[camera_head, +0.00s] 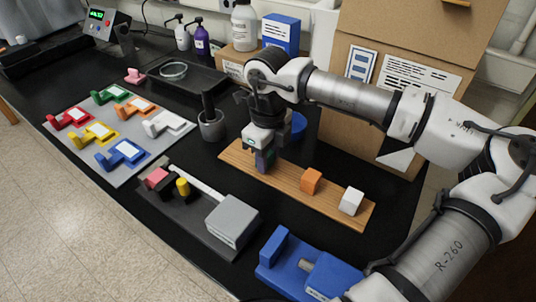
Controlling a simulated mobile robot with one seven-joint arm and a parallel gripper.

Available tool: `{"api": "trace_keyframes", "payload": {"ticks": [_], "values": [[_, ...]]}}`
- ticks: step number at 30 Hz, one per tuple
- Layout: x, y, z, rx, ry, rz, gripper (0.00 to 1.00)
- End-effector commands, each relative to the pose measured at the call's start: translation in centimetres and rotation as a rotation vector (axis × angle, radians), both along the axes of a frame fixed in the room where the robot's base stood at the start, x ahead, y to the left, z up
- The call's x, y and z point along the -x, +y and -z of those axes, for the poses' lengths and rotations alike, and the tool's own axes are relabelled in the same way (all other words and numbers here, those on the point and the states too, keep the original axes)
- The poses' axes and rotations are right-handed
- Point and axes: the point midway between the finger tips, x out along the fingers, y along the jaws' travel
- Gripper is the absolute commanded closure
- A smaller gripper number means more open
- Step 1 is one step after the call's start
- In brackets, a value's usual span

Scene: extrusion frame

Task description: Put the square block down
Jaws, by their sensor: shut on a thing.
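My gripper (261,162) is over the left part of a long wooden board (333,203). It points down and is shut on a small dark purplish block (265,157), which I take to be the square block. The fingers cover most of this block, so its full shape is hidden. It is low over the board; I cannot tell whether it touches the wood. An orange block (311,181) and a white block (351,201) stand on the board to the right of my gripper, apart from each other.
A grey mortar with a pestle (211,125) stands left of the board. A grey device (233,221) and a blue vise (305,268) are in front. A pale mat (125,172) with several coloured pieces lies at left. A cardboard box (400,60) stands behind.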

Motion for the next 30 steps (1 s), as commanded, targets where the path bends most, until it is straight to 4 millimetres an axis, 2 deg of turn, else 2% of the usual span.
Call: {"api": "trace_keyframes", "payload": {"ticks": [1, 5, 13, 18, 20, 30], "values": [[0.0, 0.0, 0.0, 0.0, 0.0, 0.0, 0.65], [0.0, 0.0, 0.0, 0.0, 0.0, 0.0, 0.48], [0.0, 0.0, 0.0, 0.0, 0.0, 0.0, 0.47], [-0.1, 0.0, -0.9, 0.002, -0.002, 0.001, 0.47], [-0.1, -0.1, -1.8, 0.002, -0.003, 0.003, 0.47], [-0.1, 0.0, -9.1, 0.001, -0.003, 0.002, 0.47]]}}
